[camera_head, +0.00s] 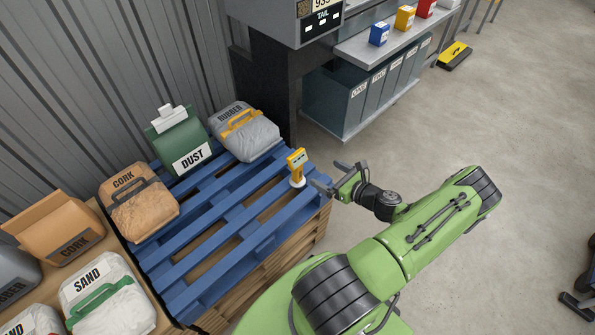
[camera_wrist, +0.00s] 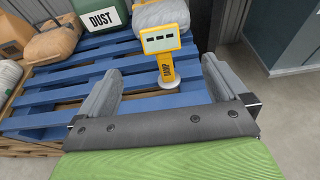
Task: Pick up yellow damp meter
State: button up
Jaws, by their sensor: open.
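The yellow damp meter (camera_head: 297,166) stands upright on a round white base at the right corner of the blue pallet (camera_head: 215,245). It also shows in the wrist view (camera_wrist: 165,52), ahead of my fingers and between their lines, with a small display panel on its head. My gripper (camera_head: 326,176) is open and empty, just right of the meter in the head view. In the wrist view my gripper's two fingers (camera_wrist: 160,85) are spread apart. The meter appears beyond the fingertips; I cannot tell whether anything touches.
On the pallet stand a green DUST container (camera_head: 180,140), a grey RUBBER bag (camera_head: 247,138) and a brown CORK bag (camera_head: 138,200). A SAND bag (camera_head: 105,297) lies at the lower left. A grey shelf unit (camera_head: 362,95) stands behind.

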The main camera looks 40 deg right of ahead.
aim_at(299, 158)
jog(key=b+x, duration=0.4)
jog(key=x, duration=1.1)
jog(key=shift+r, duration=0.1)
jog(key=shift+c, duration=0.3)
jog(key=c, duration=1.5)
